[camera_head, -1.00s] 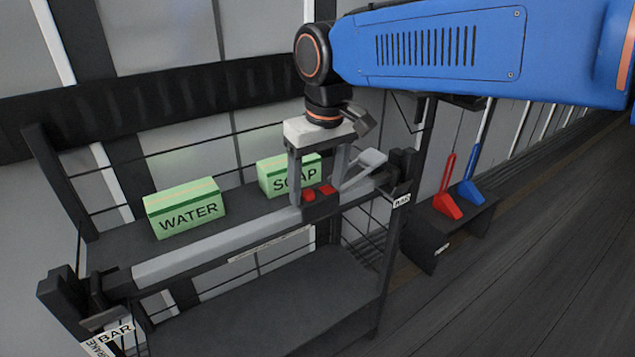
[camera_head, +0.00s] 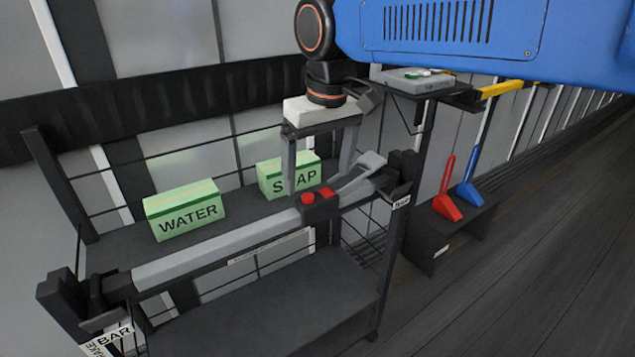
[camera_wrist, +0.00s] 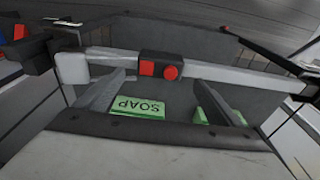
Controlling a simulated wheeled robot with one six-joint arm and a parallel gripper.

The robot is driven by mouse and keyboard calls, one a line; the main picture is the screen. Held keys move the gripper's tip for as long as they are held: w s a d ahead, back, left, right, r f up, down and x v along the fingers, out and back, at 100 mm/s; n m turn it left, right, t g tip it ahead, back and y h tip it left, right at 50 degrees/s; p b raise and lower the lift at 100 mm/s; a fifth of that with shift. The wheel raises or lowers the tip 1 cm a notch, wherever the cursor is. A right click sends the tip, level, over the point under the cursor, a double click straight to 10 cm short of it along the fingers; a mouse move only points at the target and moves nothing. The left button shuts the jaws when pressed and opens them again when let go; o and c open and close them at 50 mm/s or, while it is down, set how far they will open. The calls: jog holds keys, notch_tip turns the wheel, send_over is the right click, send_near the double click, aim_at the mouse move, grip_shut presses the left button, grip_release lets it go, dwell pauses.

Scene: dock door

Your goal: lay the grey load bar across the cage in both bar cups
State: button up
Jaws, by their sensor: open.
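The grey load bar (camera_head: 222,243) lies across the front of the cage, with a dark middle block carrying red parts (camera_head: 319,203). It also shows in the wrist view (camera_wrist: 215,76). In the wrist view the two fingers (camera_wrist: 168,95) reach toward the bar.
Green WATER (camera_head: 186,210) and SOAP (camera_head: 288,176) boxes stand on the cage's upper shelf behind the bar. The lower shelf (camera_head: 270,305) is empty. A dark stand (camera_head: 440,240) with red and blue tools is at the right, beside open floor (camera_head: 540,230).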

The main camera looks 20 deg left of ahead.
notch_tip(320, 180, up, 8)
jog(key=d, duration=0.1)
jog(key=shift+s, duration=0.4)
jog(key=d+f+m+t, duration=0.15)
jog(key=d+f, duration=0.25)
jog(key=d, duration=0.9)
jog(key=d+f+m, duration=0.3)
jog(key=d, duration=0.9)
jog(key=s+d+f+m+t, duration=0.1)
jog(key=s+d+f+m, duration=0.1)
jog(key=s+d+f, duration=0.3)
jog(key=s+d+f+m+t+h, duration=0.1)
jog(key=s+d+f+m, duration=0.2)
jog(key=s+d+f, duration=0.3)
jog(key=d+f, duration=0.5)
jog(key=d, duration=0.2)
jog(key=shift+s+d+f, duration=0.25)
jog(key=shift+s+f, duration=0.05)
